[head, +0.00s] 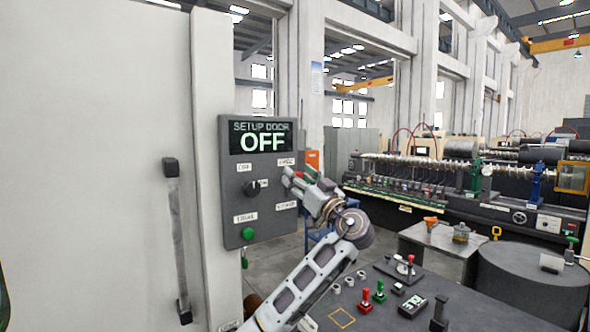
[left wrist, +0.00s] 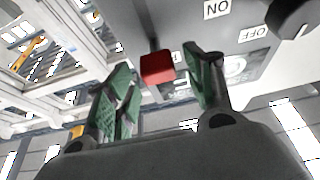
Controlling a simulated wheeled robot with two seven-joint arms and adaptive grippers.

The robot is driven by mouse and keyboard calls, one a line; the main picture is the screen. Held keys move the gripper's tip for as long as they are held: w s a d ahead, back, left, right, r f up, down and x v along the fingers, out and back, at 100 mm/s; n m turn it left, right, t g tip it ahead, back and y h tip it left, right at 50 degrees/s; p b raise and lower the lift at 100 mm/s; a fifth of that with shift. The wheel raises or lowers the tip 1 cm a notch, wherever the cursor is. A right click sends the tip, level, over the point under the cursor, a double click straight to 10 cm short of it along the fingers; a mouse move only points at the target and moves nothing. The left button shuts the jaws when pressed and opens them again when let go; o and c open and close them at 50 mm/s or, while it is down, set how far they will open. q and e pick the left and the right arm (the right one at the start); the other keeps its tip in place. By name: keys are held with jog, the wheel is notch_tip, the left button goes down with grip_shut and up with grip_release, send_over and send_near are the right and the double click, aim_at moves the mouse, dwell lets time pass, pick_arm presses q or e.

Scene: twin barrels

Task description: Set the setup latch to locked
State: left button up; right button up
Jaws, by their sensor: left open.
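A grey control panel (head: 262,215) stands beside the pale door, with a screen (head: 262,137) reading "SETUP DOOR OFF". A dark rotary knob (head: 250,188) is on its face, and a green button (head: 248,233) is below. In the left wrist view a small red handle (left wrist: 157,68) on a dark stem sticks out from the panel face; I take it for the setup latch. The label behind it is partly covered. My left gripper (head: 290,177) is open at the panel's right side. Its green-padded fingers (left wrist: 158,75) stand either side of the red handle; contact is not clear. My right gripper is not in view.
A dark worktop (head: 400,300) at the lower right holds several red and green pieces. A round dark table (head: 530,280) and long machinery (head: 440,185) stand beyond. The door's vertical handle (head: 178,240) is left of the panel. The knob shows in the left wrist view (left wrist: 288,15).

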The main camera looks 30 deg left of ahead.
pick_arm(q)
jog(key=shift+p+x, duration=0.35)
jog(key=shift+x, duration=0.95)
grip_shut()
